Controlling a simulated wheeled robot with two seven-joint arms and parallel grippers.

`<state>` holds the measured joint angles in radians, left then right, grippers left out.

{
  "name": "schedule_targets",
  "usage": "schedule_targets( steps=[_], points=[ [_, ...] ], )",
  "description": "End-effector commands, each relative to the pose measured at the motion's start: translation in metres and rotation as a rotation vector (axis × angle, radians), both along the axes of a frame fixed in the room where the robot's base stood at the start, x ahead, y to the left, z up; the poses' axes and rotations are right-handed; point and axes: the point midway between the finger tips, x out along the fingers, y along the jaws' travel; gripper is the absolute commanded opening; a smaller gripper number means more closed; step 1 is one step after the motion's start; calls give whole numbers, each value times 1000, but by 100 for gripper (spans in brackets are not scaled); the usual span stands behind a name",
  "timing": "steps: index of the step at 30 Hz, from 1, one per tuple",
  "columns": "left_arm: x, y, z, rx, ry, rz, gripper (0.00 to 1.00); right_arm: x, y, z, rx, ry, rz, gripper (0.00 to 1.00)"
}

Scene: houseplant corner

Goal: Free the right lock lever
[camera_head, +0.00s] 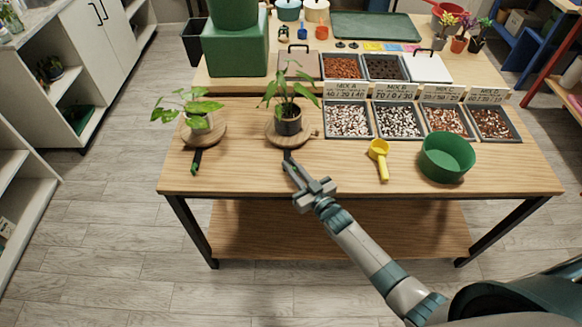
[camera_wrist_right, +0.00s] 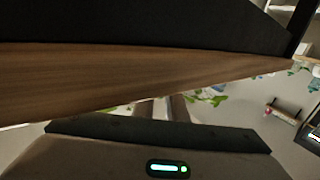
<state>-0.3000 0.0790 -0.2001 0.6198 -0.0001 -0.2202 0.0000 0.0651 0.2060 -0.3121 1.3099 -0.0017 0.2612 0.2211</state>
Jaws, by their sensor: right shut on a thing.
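The right potted plant (camera_head: 288,118) stands on a round wooden turntable (camera_head: 275,138) on the table. Its dark lock lever (camera_head: 287,154) sticks out from the turntable's front. My right gripper (camera_head: 290,166) reaches in from the lower right, shut on the lever's front end; the fingers hide that end. The left plant (camera_head: 197,110) stands on a like turntable (camera_head: 211,140), its black lever with a green tip (camera_head: 196,162) pointing to the front. In the right wrist view the lever cannot be made out; the wooden table edge (camera_wrist_right: 140,80) fills much of it. My left gripper is not in view.
A yellow scoop (camera_head: 379,158) and a green bowl (camera_head: 446,157) stand to the right of my gripper. Several trays of mix (camera_head: 348,120) with label cards stand behind them. The table front (camera_head: 240,175) between the two levers is clear.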

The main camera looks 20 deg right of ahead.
Motion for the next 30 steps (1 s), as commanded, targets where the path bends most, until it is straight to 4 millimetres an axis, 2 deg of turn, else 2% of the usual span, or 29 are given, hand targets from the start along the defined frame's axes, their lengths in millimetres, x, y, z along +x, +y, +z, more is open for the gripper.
schedule_targets(
  steps=[1, 2, 3, 7, 22, 30],
  points=[
    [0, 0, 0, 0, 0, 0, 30, 4, -15, 1, -8, -1, -18, 0],
    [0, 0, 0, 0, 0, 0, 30, 4, -15, 1, -8, -1, -18, 0],
    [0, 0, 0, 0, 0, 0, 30, 4, -15, 1, -8, -1, -18, 16],
    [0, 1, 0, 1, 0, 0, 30, 4, -14, 1, -8, -1, -17, 47],
    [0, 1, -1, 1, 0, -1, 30, -1, -10, 0, -4, -1, -11, 47],
    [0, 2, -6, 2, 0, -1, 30, -23, -16, -1, -4, 0, -11, 47]
  ],
)
